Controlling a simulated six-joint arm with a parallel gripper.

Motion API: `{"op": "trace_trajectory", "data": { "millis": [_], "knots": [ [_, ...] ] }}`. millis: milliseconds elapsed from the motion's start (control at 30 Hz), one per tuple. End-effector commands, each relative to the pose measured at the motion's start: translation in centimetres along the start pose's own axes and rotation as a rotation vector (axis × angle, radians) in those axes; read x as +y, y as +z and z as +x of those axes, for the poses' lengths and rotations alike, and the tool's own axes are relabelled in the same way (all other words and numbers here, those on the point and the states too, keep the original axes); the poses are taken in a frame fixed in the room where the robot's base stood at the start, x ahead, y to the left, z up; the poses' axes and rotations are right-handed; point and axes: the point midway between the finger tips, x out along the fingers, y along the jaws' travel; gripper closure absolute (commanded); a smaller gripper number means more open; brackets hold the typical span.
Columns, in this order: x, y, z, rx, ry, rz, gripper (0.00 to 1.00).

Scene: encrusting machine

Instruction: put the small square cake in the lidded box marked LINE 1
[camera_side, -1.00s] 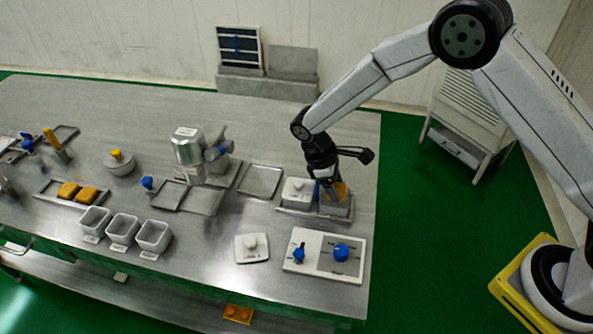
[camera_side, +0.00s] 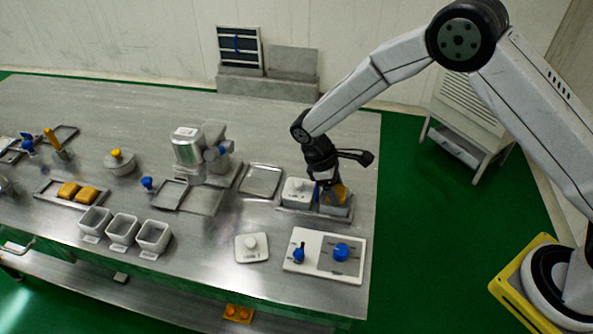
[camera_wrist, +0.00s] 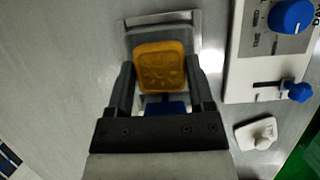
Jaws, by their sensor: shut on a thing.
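The small square cake (camera_wrist: 160,66), golden with a stamped top, is between the fingers of my gripper (camera_wrist: 165,85). My gripper (camera_side: 332,187) is shut on it in the side view, where the cake (camera_side: 341,195) shows as an orange patch. It is at the mouth of an open grey box (camera_side: 336,210); the wrist view shows this box (camera_wrist: 158,33) around and behind the cake. Whether the cake touches the box floor is hidden. A white lid with a knob (camera_side: 252,244) lies on the table, also in the wrist view (camera_wrist: 257,134). The LINE 1 marking is not readable.
A closed white-lidded box (camera_side: 297,193) stands just left of the open box. A control panel (camera_side: 318,262) with blue knobs is in front. Three open bins (camera_side: 123,230), a tray (camera_side: 54,195) with two cakes, and a metal machine (camera_side: 188,148) stand further left.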

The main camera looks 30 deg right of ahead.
Motion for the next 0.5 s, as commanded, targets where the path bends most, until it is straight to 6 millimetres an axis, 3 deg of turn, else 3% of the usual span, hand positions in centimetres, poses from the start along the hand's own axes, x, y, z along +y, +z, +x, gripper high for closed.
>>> {"op": "trace_trajectory", "data": {
  "millis": [500],
  "knots": [
    [0.0, -0.38, 0.92, 0.0, 0.0, 0.0, 0.9]
  ]
}}
